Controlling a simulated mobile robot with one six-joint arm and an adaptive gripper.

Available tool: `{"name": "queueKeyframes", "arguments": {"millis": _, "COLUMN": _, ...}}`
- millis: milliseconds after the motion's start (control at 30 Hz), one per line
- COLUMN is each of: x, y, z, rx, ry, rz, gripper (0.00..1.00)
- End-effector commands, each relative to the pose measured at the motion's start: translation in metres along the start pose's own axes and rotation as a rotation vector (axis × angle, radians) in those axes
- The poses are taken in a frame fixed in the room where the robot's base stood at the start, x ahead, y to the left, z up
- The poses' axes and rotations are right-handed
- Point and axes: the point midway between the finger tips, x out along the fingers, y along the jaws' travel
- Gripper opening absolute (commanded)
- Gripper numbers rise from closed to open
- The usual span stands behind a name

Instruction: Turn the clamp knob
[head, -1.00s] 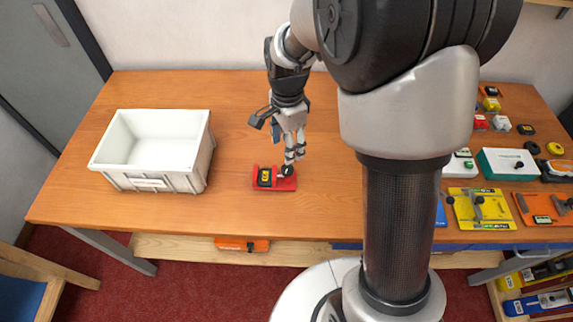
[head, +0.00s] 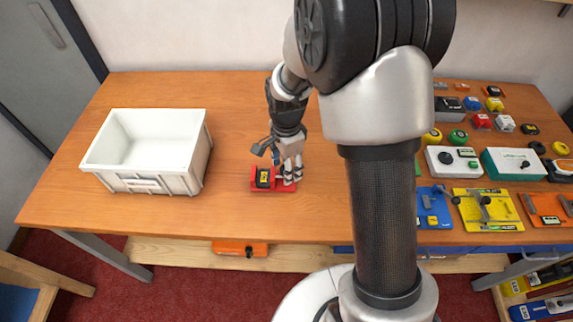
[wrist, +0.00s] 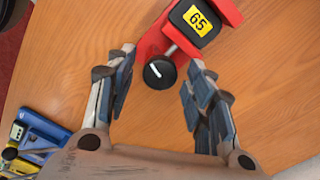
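A red clamp (head: 259,187) stands on the wooden table and holds a black block with a yellow label (head: 264,177). The label reads 65 in the wrist view, where the red clamp (wrist: 153,42) shows at the top. Its round black knob (wrist: 159,73) with a white line sits at the end of a metal screw. My gripper (wrist: 161,64) is open, with one finger on each side of the knob and a visible gap on both sides. In the head view my gripper (head: 290,178) is down at the clamp's right end and hides the knob.
A white bin (head: 148,182) stands on the left of the table (head: 231,120). Several devices crowd the right side, among them a blue one (head: 434,209) and a yellow one (head: 487,211). The table around the clamp is clear.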

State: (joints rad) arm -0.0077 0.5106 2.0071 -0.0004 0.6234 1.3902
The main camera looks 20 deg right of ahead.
Motion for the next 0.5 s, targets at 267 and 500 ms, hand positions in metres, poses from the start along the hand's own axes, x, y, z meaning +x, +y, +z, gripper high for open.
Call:
{"name": "queueKeyframes", "arguments": {"millis": 267, "x": -0.0002, "y": 0.0, "z": 0.0, "rx": 0.0, "ry": 0.0, "rz": 0.0, "gripper": 0.27}}
{"name": "queueKeyframes", "arguments": {"millis": 500, "x": -0.0002, "y": 0.0001, "z": 0.0, "rx": 0.0, "ry": 0.0, "rz": 0.0, "gripper": 0.11}}
